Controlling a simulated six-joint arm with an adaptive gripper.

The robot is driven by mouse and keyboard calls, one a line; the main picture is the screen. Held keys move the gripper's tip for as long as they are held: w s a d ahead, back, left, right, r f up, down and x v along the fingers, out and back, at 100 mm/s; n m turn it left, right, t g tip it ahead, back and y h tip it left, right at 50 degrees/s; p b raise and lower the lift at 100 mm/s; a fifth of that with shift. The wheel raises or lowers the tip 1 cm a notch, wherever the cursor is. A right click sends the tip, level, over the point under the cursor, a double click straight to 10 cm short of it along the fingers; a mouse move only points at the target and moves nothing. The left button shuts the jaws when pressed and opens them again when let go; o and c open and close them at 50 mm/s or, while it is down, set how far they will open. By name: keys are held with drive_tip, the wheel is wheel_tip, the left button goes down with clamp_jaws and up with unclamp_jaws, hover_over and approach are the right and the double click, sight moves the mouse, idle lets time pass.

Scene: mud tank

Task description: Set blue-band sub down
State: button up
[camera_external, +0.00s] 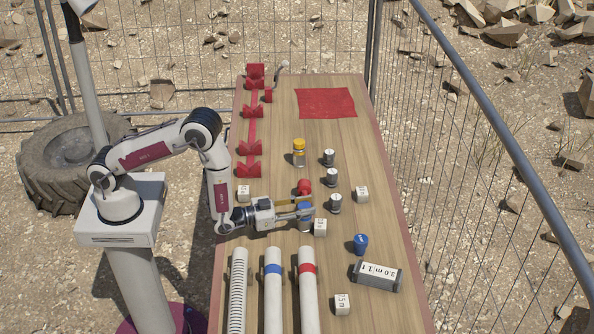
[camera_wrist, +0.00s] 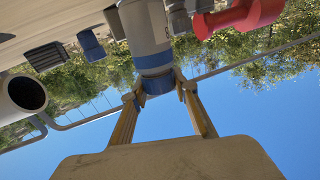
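The blue-band sub (camera_wrist: 147,32) is a grey cylinder with a blue band and a blue end, seen at the top middle of the wrist view. In the external view the blue-band sub (camera_external: 305,225) shows mostly as blue, upright between my fingers. My gripper (camera_external: 304,208) is over the middle of the table, its fingers level. In the wrist view my gripper (camera_wrist: 158,92) has a fingertip on each side of the sub's blue end, seemingly touching it. I cannot tell whether the sub's base touches the wooden table (camera_external: 345,145).
A red valve-like piece (camera_wrist: 240,16) is close beside the sub. A white cube (camera_external: 320,227) stands just right of it. White pipes (camera_external: 273,295) lie in front. A yellow-topped bottle (camera_external: 299,154) and grey cylinders (camera_external: 332,177) stand behind. A red mat (camera_external: 326,103) lies at the back.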

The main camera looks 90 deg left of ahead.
clamp_jaws()
drive_tip(key=shift+r, duration=0.2)
wheel_tip(320, 180, up, 10)
drive_tip(key=shift+f, duration=0.15)
idle(0.7)
idle(0.5)
